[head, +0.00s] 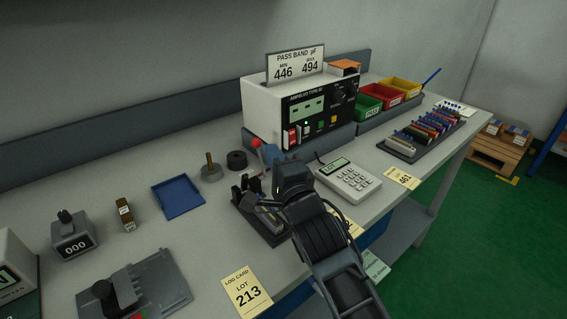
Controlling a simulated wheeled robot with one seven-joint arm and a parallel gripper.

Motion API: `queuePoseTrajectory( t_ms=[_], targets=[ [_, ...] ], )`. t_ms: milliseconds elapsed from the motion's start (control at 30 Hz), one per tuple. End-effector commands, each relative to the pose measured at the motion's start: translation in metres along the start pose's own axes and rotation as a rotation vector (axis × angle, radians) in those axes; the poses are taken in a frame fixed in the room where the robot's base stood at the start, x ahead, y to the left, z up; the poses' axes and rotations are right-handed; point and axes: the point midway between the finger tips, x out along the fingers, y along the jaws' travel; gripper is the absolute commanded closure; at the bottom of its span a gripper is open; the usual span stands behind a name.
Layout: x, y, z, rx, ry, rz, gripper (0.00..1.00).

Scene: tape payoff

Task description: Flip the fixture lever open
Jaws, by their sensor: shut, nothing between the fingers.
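The fixture (262,228) is a dark block on the bench in front of the white tester. A lever with a red ball knob (256,143) stands up behind my gripper, knob at the top; its lower part and pivot are mostly hidden. My gripper (274,186) is over the right side of the fixture, just below and right of the knob in the picture. It is shut and empty. My wrist hides part of the fixture, and I cannot tell whether the fingers touch the lever.
The white tester (262,103) stands close behind. A keypad box (350,178) is close on the right. A blue tray (178,197), a post on a round base (211,170) and a black ring (237,160) lie left.

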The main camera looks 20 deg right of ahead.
Motion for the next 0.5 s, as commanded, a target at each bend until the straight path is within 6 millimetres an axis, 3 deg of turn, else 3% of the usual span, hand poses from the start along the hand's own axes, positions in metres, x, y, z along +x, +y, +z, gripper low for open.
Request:
queuePoseTrajectory(
  t_ms=[67, 500],
  targets=[
    [0.003, -0.009, 0.004, -0.009, 0.005, 0.037, 1.00],
    [0.018, -0.004, 0.008, -0.032, 0.003, 0.104, 1.00]
  ],
)
